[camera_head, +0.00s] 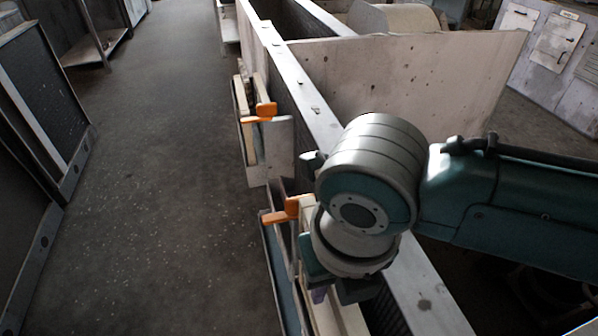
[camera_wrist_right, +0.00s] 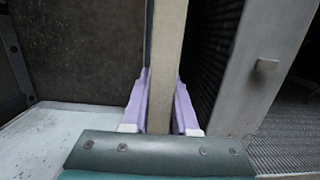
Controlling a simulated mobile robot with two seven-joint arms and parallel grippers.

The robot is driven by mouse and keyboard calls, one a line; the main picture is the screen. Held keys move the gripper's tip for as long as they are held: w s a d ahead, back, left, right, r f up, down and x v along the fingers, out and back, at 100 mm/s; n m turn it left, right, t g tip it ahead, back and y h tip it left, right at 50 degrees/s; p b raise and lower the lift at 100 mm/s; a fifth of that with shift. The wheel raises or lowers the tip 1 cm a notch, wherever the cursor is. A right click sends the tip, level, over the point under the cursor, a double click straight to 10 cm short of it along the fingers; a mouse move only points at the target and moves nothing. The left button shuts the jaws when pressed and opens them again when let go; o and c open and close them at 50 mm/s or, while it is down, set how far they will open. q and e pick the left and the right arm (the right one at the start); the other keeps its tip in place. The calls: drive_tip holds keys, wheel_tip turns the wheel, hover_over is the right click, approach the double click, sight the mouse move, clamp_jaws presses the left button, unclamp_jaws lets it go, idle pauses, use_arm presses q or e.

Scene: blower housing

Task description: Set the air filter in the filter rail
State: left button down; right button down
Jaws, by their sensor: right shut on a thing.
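My right gripper (camera_wrist_right: 161,84) shows its lavender fingers closed on both faces of the beige edge of the air filter (camera_wrist_right: 166,50). In the head view this gripper (camera_head: 322,296) is mostly hidden under my right wrist, beside the long metal housing. A cream strip of the filter (camera_head: 328,318) shows just below it. Orange handles (camera_head: 285,212) stand out from the housing's side close to the wrist. The filter rail cannot be clearly told apart, and the filter's lower part is hidden. My left gripper is not in view.
The housing's grey top beam (camera_head: 310,90) runs beside my right wrist. Farther along are another orange handle (camera_head: 266,110) and pale panels (camera_head: 281,150). A large spotted panel (camera_head: 400,85) stands behind my arm. The floor (camera_head: 170,190) to the left is clear.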

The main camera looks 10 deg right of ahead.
drive_tip(key=shift+w, duration=0.2)
idle(0.6)
idle(0.4)
drive_tip(key=shift+f+b, duration=0.8)
drive_tip(key=shift+f, duration=0.45)
drive_tip(key=shift+f+b, duration=1)
drive_tip(key=shift+f, duration=0.3)
